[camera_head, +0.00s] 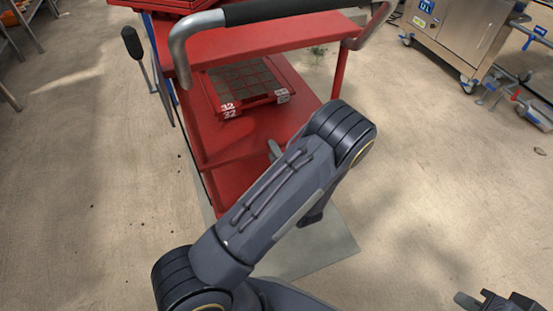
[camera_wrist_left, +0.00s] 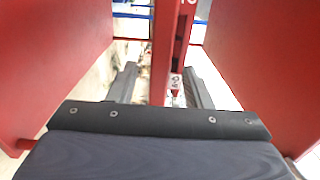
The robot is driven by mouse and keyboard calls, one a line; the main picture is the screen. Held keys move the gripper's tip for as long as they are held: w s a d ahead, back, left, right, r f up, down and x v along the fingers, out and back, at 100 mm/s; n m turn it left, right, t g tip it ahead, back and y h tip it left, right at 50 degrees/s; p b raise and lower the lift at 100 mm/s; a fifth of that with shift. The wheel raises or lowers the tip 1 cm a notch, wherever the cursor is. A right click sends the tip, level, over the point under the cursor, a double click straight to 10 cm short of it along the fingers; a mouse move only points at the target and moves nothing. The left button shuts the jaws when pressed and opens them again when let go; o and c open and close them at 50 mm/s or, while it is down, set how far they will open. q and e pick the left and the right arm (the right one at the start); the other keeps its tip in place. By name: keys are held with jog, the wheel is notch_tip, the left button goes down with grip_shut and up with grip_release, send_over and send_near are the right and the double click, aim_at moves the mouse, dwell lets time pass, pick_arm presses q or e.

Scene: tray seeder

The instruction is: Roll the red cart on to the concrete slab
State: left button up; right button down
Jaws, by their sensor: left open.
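The red cart (camera_head: 250,145) stands upright at top centre in the head view, with its black-gripped push handle (camera_head: 285,10) towards me. A flat grey patch (camera_head: 335,250), which looks like the slab, lies on the floor by the cart's near end; my arm hides part of it. My left arm crosses the cart's near side and hides most of my left gripper (camera_head: 276,150). In the left wrist view, the fingers of my left gripper (camera_wrist_left: 163,88) are apart, with a red edge showing between them; contact cannot be told. My right gripper (camera_head: 490,300) is at bottom right, partly cut off.
A red tray (camera_head: 226,112) with a gridded top and "32" labels sits on the cart. A steel wheeled cabinet (camera_head: 465,35) stands at top right. Metal racks (camera_head: 12,45) are at top left. Bare floor is open on both sides of the cart.

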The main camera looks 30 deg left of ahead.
pick_arm(q)
jog(key=b+x, duration=0.1)
jog(key=x, duration=0.4)
jog(key=shift+w+a, duration=0.15)
jog(key=shift+a, duration=0.1)
grip_shut()
dwell(1.3)
